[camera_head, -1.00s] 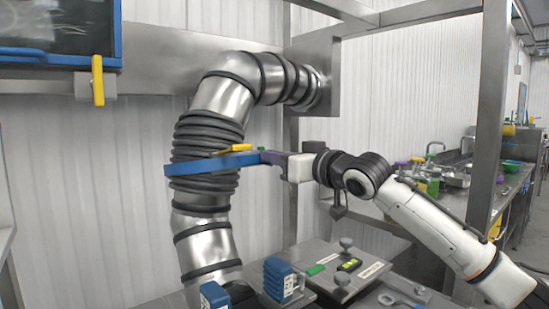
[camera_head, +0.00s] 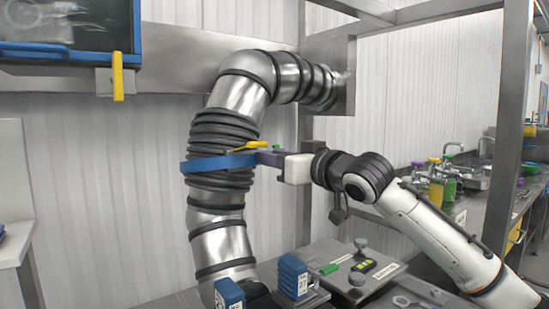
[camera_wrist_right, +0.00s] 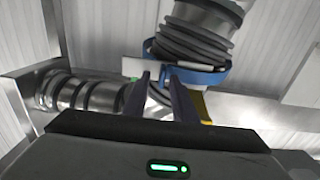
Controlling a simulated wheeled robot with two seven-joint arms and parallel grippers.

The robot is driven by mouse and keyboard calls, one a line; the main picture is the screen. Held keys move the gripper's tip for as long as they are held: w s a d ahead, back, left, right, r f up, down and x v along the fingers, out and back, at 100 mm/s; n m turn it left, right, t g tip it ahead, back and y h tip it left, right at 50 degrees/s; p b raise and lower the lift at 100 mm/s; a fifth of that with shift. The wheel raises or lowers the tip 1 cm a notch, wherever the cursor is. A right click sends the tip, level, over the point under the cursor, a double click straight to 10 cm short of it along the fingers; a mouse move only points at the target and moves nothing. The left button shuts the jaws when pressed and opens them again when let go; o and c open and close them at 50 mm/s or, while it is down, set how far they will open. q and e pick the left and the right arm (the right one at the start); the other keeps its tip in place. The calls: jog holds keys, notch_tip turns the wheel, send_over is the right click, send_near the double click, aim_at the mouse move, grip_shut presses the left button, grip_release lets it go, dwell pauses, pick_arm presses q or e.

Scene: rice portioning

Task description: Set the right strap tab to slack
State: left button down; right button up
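A blue strap (camera_head: 205,165) runs around the ribbed black section of the steel duct, and also shows in the right wrist view (camera_wrist_right: 205,77). A yellow tab (camera_head: 247,147) sits at the strap's right side; a yellow piece (camera_wrist_right: 204,107) shows beside the right-hand finger in the wrist view. My right gripper (camera_head: 264,157) has purple fingers beside the strap's right end, just below the yellow tab. In the wrist view its fingers (camera_wrist_right: 160,76) stand apart, with nothing clearly held between them. Contact with the tab cannot be told. My left gripper is out of view.
The steel duct (camera_head: 220,245) bends up to a wall plate. A blue-framed panel (camera_head: 136,30) with a yellow handle (camera_head: 118,77) hangs upper left. Blue blocks (camera_head: 292,276) stand on the bench below. A steel post (camera_head: 513,110) rises at the right.

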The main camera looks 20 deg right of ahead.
jog(key=b+v, duration=0.1)
jog(key=v, duration=0.9)
jog(key=shift+s+b, duration=0.15)
jog(key=shift+b, duration=0.2)
